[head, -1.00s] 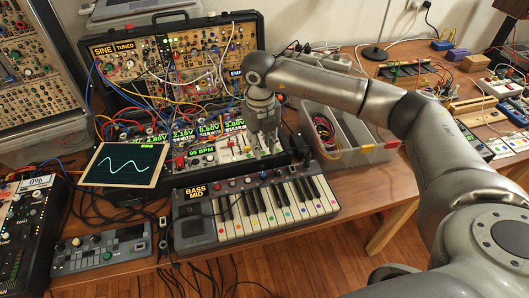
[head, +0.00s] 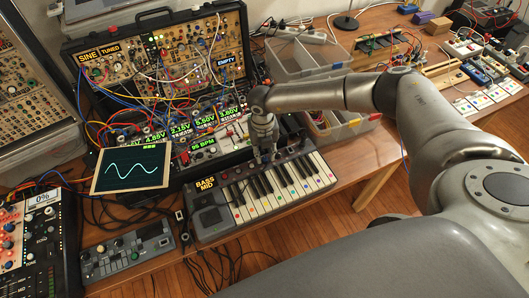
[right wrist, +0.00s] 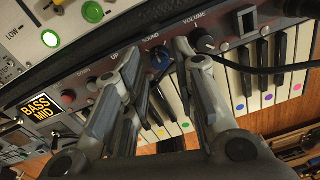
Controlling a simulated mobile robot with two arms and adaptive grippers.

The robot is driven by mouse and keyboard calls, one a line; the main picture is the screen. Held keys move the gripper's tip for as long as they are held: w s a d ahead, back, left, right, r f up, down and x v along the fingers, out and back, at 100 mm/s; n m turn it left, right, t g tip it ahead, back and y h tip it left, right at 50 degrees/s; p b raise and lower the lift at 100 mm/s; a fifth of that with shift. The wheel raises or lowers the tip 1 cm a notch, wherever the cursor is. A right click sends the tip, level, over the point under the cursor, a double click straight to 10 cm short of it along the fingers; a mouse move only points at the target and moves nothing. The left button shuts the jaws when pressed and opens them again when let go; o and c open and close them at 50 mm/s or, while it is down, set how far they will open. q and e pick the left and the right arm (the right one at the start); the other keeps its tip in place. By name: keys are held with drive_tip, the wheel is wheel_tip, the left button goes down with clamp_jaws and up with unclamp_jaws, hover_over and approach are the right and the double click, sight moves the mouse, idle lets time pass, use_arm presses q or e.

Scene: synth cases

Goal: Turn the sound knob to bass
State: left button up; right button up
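The keyboard synth (head: 212,218) lies at the table's front edge, with a small display (head: 205,184) reading "BASS MID". In the right wrist view the display (right wrist: 40,107) shows at left. The blue sound knob (right wrist: 158,58) is under the "SOUND" label on the keyboard's panel. My right gripper (right wrist: 159,55) is open, its two fingertips apart on either side of the knob; I cannot tell whether they touch it. In the head view my right gripper (head: 265,152) points down at the keyboard's back panel and hides the knob. My left gripper is not in view.
The black volume knob (right wrist: 203,40) sits close beside the right fingertip. A modular synth case (head: 160,60) with many cables stands behind. A tablet with a waveform (head: 131,170) is at left, a clear bin (head: 345,125) at right.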

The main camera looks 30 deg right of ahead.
sight(265, 159)
wheel_tip(265, 159, down, 2)
drive_tip(key=shift+f, duration=0.15)
clamp_jaws()
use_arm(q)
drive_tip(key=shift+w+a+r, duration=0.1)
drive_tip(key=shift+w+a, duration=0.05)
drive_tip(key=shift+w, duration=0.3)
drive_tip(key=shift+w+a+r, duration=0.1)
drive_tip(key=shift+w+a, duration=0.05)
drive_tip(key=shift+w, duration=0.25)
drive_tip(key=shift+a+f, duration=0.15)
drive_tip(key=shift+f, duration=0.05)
use_arm(e)
drive_tip(key=shift+f+n, duration=0.1)
drive_tip(key=shift+n, duration=0.3)
drive_tip(key=n+b, duration=0.2)
drive_tip(key=n, duration=0.1)
use_arm(q)
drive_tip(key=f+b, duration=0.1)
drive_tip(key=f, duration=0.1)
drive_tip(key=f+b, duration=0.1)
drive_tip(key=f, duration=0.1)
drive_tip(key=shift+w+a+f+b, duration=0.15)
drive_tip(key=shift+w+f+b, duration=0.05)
drive_tip(key=shift+b, duration=0.1)
use_arm(e)
drive_tip(key=n, duration=0.4)
drive_tip(key=shift+n, duration=0.4)
